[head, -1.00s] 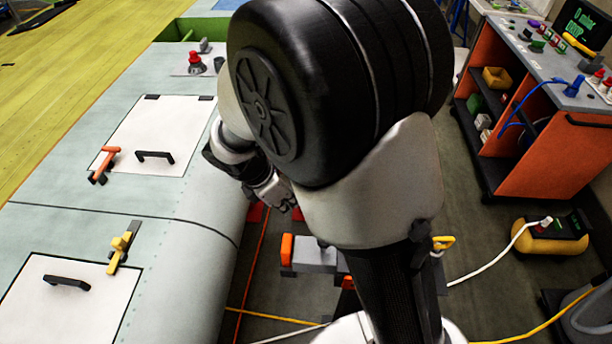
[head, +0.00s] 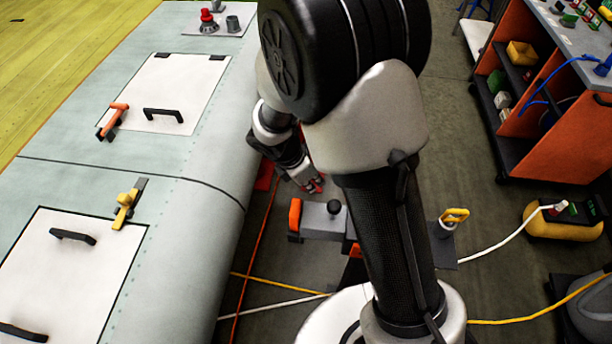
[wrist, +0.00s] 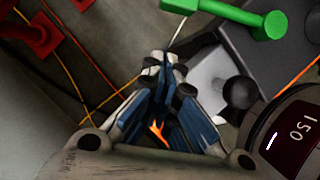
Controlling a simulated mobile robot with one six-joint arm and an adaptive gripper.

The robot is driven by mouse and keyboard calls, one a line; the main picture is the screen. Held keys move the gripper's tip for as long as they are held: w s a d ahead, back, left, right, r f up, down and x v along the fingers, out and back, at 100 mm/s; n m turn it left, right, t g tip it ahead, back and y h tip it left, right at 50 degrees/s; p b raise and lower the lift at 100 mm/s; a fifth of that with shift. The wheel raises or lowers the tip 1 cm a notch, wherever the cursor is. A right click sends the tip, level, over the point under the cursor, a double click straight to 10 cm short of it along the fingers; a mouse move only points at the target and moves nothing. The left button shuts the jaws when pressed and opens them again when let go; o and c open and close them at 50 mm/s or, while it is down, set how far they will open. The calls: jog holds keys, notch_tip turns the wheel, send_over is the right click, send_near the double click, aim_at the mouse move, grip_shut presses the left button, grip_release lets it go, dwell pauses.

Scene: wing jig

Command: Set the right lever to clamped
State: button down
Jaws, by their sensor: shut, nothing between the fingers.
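An orange lever clamp (head: 112,122) sits beside the upper white panel on the wing, and a yellow lever clamp (head: 125,207) sits above the lower panel. A green bar with rounded ends (wrist: 225,13) crosses the top of the wrist view; I cannot tell which of these is the right lever. My gripper (head: 314,186) hangs to the right of the wing edge, partly behind my arm. In the wrist view my gripper (wrist: 163,68) is shut and empty, its fingertips below and left of the green bar and apart from it.
A grey fixture (head: 323,224) with an orange end and black knob stands below my gripper; the knob also shows in the wrist view (wrist: 240,92). Cables (head: 275,288) cross the floor. An orange cart (head: 550,135) stands far right.

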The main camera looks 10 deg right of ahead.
jog(key=shift+w+d+r, duration=0.1)
jog(key=shift+w+d, duration=0.2)
jog(key=shift+d, duration=0.6)
jog(key=shift+w+d+r, duration=0.1)
jog(key=shift+w+d, duration=0.2)
jog(key=shift+d, duration=0.55)
jog(key=shift+d, duration=0.1)
jog(key=shift+w+d+m, duration=0.25)
jog(key=shift+w+m, duration=0.05)
jog(key=shift+m, duration=0.1)
jog(key=shift+d+p, duration=0.1)
jog(key=shift+p, duration=0.2)
jog(key=d+m+g+y+p, duration=0.2)
jog(key=d+m+g+p, duration=0.3)
jog(key=d+m, duration=0.9)
jog(key=shift+w+d+m, duration=0.35)
jog(key=shift+m, duration=0.05)
